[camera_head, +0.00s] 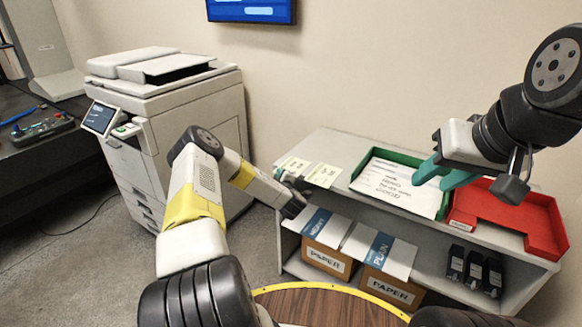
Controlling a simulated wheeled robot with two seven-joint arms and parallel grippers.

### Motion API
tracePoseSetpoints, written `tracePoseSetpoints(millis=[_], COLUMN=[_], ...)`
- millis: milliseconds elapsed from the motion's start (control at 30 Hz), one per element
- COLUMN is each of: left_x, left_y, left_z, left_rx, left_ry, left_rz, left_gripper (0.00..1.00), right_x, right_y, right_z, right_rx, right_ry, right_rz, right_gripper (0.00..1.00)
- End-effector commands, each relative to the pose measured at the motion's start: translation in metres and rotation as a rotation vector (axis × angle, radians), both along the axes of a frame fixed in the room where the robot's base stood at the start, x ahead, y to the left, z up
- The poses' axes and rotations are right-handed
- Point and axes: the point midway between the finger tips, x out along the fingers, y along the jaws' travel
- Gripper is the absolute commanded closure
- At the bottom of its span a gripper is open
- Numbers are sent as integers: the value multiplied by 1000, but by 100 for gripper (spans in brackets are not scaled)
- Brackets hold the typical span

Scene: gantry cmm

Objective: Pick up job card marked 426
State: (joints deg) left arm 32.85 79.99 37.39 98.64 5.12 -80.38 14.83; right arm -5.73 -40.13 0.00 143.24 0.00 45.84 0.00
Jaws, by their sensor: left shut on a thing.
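My right gripper (442,178) has teal fingers, spread apart and empty, above the trays.
A green tray (361,183) holds a printed sheet (393,188). A red tray (548,229) stands to its right. Paper boxes (327,259) and black binders (474,268) sit on the lower shelf. A printer (200,130) stands left. A round wooden table (315,307) is in front.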

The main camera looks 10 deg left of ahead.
Motion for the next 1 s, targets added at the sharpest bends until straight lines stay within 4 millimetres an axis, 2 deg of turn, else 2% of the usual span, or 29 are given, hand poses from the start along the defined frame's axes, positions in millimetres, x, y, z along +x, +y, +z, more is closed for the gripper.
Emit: tracePoseSetpoints(millis=[167,200,300,333,667,767,1000], left_x=[-1,-1,-1,-1,-3,-12,-49], left_y=[1,1,1,1,-1,-6,-23], left_z=[-2,-2,-2,-1,0,2,10], left_rx=[2,2,2,1,1,0,2], left_ry=[5,5,4,3,1,3,3], left_rz=[1,1,1,1,0,-2,-2], left_gripper=[100,84,64,62,62,62,62], right_x=[0,0,0,0,0,0,0], right_y=[0,0,0,0,0,0,0], right_z=[0,0,0,0,0,0,0], right_rx=[0,0,0,0,0,0,0], right_ry=[0,0,0,0,0,0,0], right_rz=[0,0,0,0,0,0,0], right_gripper=[64,64,64,64,64,64,64])
